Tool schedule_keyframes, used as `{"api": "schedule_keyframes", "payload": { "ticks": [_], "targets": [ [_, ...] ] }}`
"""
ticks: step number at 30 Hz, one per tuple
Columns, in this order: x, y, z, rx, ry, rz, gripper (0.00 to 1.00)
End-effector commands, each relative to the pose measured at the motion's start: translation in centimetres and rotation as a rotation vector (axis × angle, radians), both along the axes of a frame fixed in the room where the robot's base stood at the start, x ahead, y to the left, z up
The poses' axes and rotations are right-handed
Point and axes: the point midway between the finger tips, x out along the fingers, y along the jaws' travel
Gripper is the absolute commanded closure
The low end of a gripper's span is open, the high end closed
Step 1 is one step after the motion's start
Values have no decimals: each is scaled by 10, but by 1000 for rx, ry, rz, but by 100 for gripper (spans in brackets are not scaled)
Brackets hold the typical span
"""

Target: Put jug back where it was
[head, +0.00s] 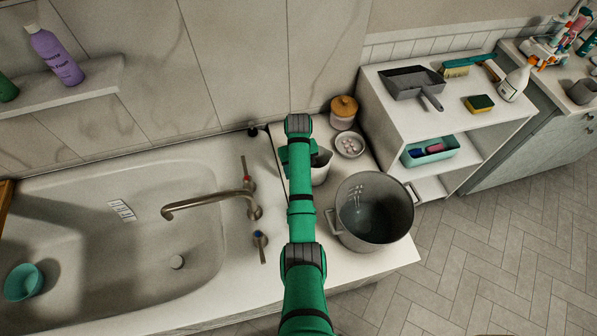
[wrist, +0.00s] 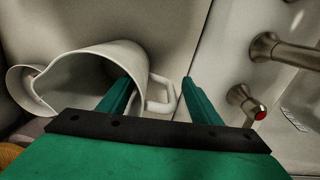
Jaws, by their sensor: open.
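The white jug (head: 322,168) stands on the counter right of the bathtub, partly hidden behind my arm in the head view. In the wrist view the jug (wrist: 80,80) shows its open mouth, its spout at the left and its handle (wrist: 160,97) at the right. My gripper (wrist: 156,80) is open at the jug, and the handle shows between its two fingers. The left finger overlaps the jug's wall; I cannot tell whether it touches. In the head view my gripper (head: 288,156) is mostly hidden by my own arm.
A large metal pot (head: 375,210) stands in front of the jug on the counter. A small dish (head: 349,145) and a lidded jar (head: 343,112) are behind it to the right. The tub faucet (head: 210,200) and its handles are to the left. A shelf unit (head: 450,110) stands at the right.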

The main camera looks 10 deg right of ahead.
Motion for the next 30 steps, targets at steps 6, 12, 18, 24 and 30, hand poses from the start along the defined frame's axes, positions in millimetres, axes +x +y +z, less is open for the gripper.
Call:
{"api": "schedule_keyframes", "payload": {
  "ticks": [6, 12, 18, 24, 30],
  "targets": [
    [1, -1, 45, 0, -5, -2, 42],
    [1, -1, 88, -1, -5, -2, 42],
    [2, -3, 98, -1, -7, -5, 42],
    [1, -2, 105, -1, -5, -2, 42],
    [-1, -1, 107, 0, 0, -3, 42]
  ]
}}
